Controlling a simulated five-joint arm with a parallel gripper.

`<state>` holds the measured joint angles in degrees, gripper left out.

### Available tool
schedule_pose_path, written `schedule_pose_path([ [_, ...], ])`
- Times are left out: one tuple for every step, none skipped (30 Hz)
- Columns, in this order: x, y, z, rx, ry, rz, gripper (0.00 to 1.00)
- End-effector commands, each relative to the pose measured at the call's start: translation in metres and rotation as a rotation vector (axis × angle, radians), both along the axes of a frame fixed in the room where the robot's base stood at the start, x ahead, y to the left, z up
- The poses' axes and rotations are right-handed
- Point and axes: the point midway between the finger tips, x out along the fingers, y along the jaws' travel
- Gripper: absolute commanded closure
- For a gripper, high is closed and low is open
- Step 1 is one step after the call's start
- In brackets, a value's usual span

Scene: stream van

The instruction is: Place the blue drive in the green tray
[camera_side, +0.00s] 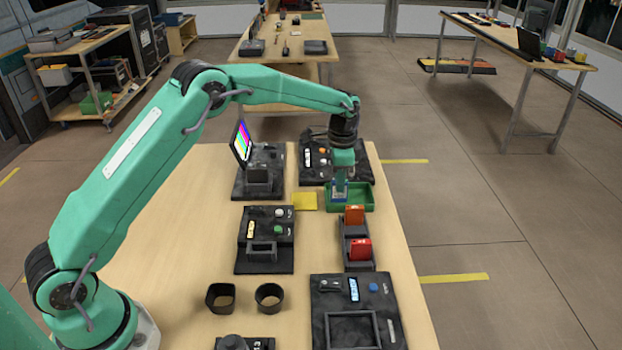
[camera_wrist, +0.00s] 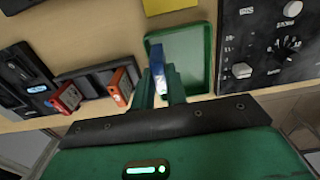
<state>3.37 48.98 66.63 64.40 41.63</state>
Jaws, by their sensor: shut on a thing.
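The blue drive (camera_wrist: 158,61) is held between the two fingers of my gripper (camera_wrist: 162,88), which is shut on it. In the side view my gripper (camera_side: 340,188) points down over the green tray (camera_side: 364,204), with the drive's blue part (camera_side: 339,197) low between the fingers. In the wrist view the green tray (camera_wrist: 201,50) lies behind and around the drive, which covers its left part. I cannot tell whether the drive touches the tray floor.
An orange drive (camera_side: 354,214) and a red drive (camera_side: 360,249) stand in a dark rack (camera_side: 347,233) in front of the tray. A yellow square (camera_side: 305,201) lies left of it. A black panel with knobs (camera_side: 313,160) is behind. Bare table shows at the left (camera_side: 170,220).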

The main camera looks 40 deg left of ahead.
Motion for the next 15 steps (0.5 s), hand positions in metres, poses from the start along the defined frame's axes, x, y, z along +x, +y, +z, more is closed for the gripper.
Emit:
schedule_pose_path([
  [0.0,0.0,-0.006,0.0,0.001,0.0,1.0],
  [0.0,0.0,-0.009,0.0,0.001,0.0,1.0],
  [0.0,0.0,-0.013,0.0,0.001,0.0,1.0],
  [0.0,0.0,-0.015,0.0,0.0,0.0,1.0],
  [0.0,0.0,-0.017,0.0,0.0,0.0,1.0],
  [0.0,0.0,-0.018,0.0,0.0,0.0,1.0],
  [0.0,0.0,-0.019,0.0,0.0,0.0,1.0],
  [0.0,0.0,-0.019,0.0,0.0,0.0,1.0],
  [0.0,0.0,-0.019,0.0,0.0,0.0,1.0],
  [0.0,0.0,-0.019,0.0,0.0,0.0,1.0],
  [0.0,0.0,-0.019,0.0,0.0,0.0,1.0],
  [0.0,0.0,-0.019,0.0,0.0,0.0,1.0],
  [0.0,0.0,-0.019,0.0,0.0,0.0,1.0],
  [0.0,0.0,-0.019,0.0,0.0,0.0,1.0],
  [0.0,0.0,-0.019,0.0,0.0,0.0,1.0],
])
